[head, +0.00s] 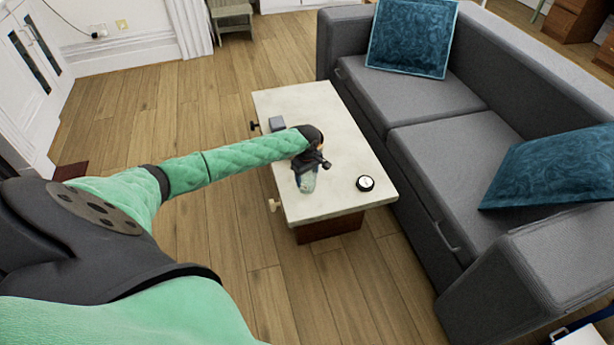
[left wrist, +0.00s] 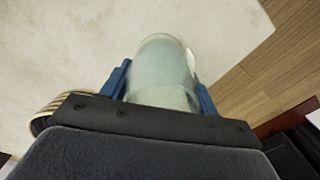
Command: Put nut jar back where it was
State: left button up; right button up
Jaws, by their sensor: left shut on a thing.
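The nut jar (head: 308,182) is a pale, greenish, see-through jar at the left front part of the pale-topped coffee table (head: 345,207). My left gripper (head: 309,168) is shut on it from above and behind, and hides its upper part. In the left wrist view the jar (left wrist: 163,70) sits between the two blue fingers, with the table top (left wrist: 60,60) behind it. I cannot tell whether the jar's base touches the table. My right gripper is not in view.
A small round black-and-white item (head: 365,183) lies on the table to the right of the jar. A grey sofa (head: 432,130) with blue cushions stands close along the right. Wooden floor is open at left.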

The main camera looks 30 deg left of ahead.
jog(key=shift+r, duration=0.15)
pick_arm(q)
jog(key=o, duration=1.1)
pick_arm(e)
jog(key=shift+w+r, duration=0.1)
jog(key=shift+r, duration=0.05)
